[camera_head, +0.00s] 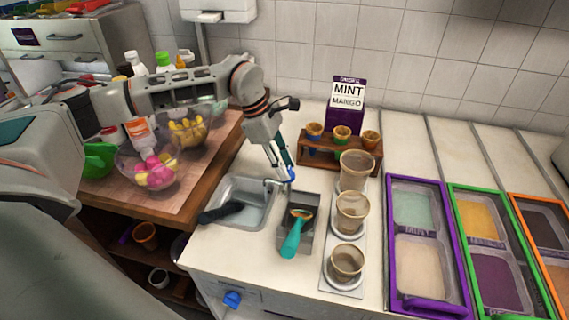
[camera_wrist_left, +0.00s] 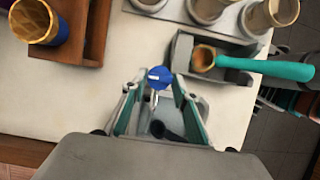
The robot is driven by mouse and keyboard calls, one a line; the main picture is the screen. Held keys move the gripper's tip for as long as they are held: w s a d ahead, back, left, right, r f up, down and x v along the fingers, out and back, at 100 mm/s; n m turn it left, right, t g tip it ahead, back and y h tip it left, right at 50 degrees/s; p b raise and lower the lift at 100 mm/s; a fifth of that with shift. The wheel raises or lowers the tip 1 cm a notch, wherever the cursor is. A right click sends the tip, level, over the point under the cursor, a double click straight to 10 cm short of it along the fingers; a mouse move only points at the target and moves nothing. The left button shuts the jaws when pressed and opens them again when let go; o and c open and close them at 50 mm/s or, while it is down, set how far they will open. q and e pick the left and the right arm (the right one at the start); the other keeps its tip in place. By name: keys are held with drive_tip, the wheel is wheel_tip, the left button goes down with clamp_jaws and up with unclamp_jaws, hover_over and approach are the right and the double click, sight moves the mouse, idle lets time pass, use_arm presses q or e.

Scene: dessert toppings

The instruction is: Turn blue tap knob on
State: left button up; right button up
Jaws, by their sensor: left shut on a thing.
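The blue tap knob (camera_head: 291,175) stands at the right edge of the small sink (camera_head: 262,218), on top of a thin metal tap. In the left wrist view, the blue knob (camera_wrist_left: 158,77) shows between the fingertips. My left gripper (camera_head: 284,170) reaches down to it from above and is shut on it. In the left wrist view, the teal-sided fingers of the left gripper (camera_wrist_left: 157,88) lie on either side of the knob, partly spread by it. My right gripper is not in view.
A metal holder (camera_head: 312,228) with a teal-handled scoop (camera_head: 292,240) is close right of the tap. Several cups (camera_head: 351,212) stand beyond it. A wooden cone rack (camera_head: 313,158) is behind. A dark utensil (camera_head: 222,212) lies in the sink. Bowls of fruit (camera_head: 156,172) are left.

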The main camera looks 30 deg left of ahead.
use_arm(q)
drive_tip(key=shift+c, duration=0.2)
drive_tip(key=o, duration=1.1)
drive_tip(key=v, duration=1.2)
